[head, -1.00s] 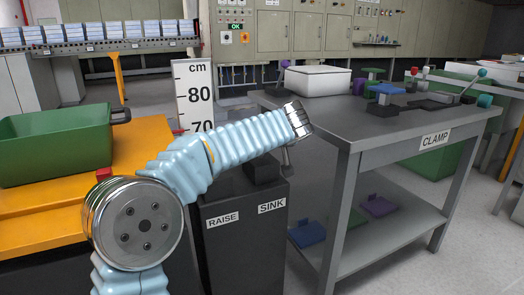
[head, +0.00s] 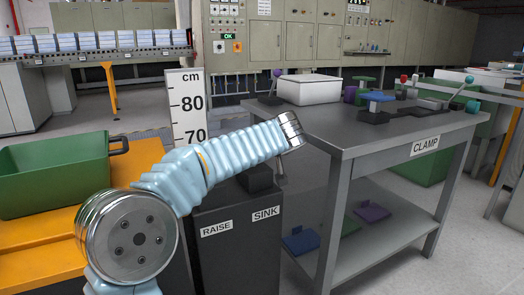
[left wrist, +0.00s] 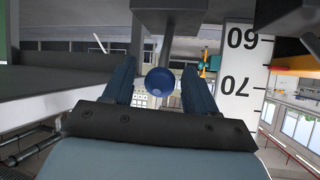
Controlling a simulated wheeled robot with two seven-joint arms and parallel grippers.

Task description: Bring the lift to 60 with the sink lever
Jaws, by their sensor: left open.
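The dark lift console (head: 232,245) stands left of the grey table, with a RAISE label (head: 216,229) and a SINK label (head: 265,213) on its front. My left arm reaches over it, its wrist above the SINK side; the fingers are mostly hidden in the head view. In the left wrist view my left gripper (left wrist: 157,70) is open, with a round blue knob (left wrist: 159,81) between its fingers. I cannot tell whether they touch it. The cm scale board (head: 187,110) behind the console shows 80 and 70; 60 and 70 appear upside down in the left wrist view (left wrist: 241,70).
The grey table (head: 335,128) labelled CLAMP stands close on the right, with a white box (head: 309,91) and clamp parts on top. A green crate (head: 55,175) sits on an orange surface (head: 125,158) at the left. Open floor shows at the far right.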

